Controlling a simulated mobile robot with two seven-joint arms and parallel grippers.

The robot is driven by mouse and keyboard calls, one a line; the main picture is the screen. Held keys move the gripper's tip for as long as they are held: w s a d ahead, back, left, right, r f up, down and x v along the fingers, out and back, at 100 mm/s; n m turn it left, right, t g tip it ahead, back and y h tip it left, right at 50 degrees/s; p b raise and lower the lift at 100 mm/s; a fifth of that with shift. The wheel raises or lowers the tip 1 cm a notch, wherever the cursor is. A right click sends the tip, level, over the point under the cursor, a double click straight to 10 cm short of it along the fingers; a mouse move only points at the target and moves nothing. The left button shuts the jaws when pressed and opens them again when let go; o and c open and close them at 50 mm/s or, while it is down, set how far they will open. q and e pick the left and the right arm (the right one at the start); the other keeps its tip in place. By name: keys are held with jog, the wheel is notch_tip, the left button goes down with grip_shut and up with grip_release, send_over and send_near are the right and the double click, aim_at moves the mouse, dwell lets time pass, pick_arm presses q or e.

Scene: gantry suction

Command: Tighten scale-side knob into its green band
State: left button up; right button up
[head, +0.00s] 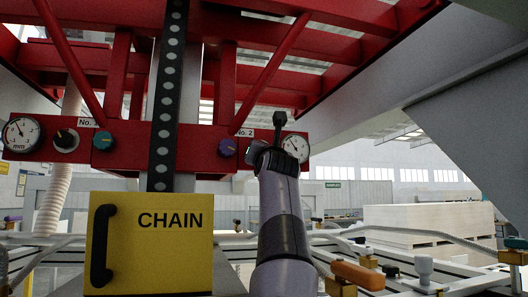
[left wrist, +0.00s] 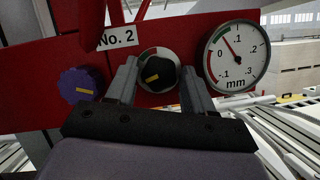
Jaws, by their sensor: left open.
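A black knob with a yellow mark (left wrist: 162,72) sits on the red beam beside the No. 2 dial gauge (left wrist: 237,56). A ring with green, white and red parts surrounds the knob. Green shows at its upper left and red low down. The yellow mark points left and slightly down. The gauge needle points up and left, and the gauge also shows in the head view (head: 296,147). My left gripper (left wrist: 157,66) is open, its fingers on either side of the knob; contact cannot be told. In the head view my left gripper (head: 270,155) hides this knob. My right gripper is out of view.
A purple knob (left wrist: 80,84) is left of the gripper. A No. 1 gauge (head: 21,134), black knob (head: 66,141) and teal knob (head: 102,140) are farther left. A yellow CHAIN box (head: 160,255) stands low in front. Red struts (head: 275,70) run overhead.

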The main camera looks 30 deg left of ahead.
pick_arm(q)
jog(key=shift+s, duration=0.1)
jog(key=c, duration=0.8)
jog(key=m+h+b, duration=0.1)
jog(key=m+b, duration=0.2)
jog(key=m, duration=0.1)
jog(key=m+t+h+b, duration=0.1)
jog(key=m+h+b, duration=0.1)
jog(key=m+b, duration=0.2)
jog(key=shift+s+a+r+h, duration=0.1)
jog(key=shift+s+r+h, duration=0.05)
jog(key=shift+h, duration=0.15)
jog(key=shift+m, duration=0.3)
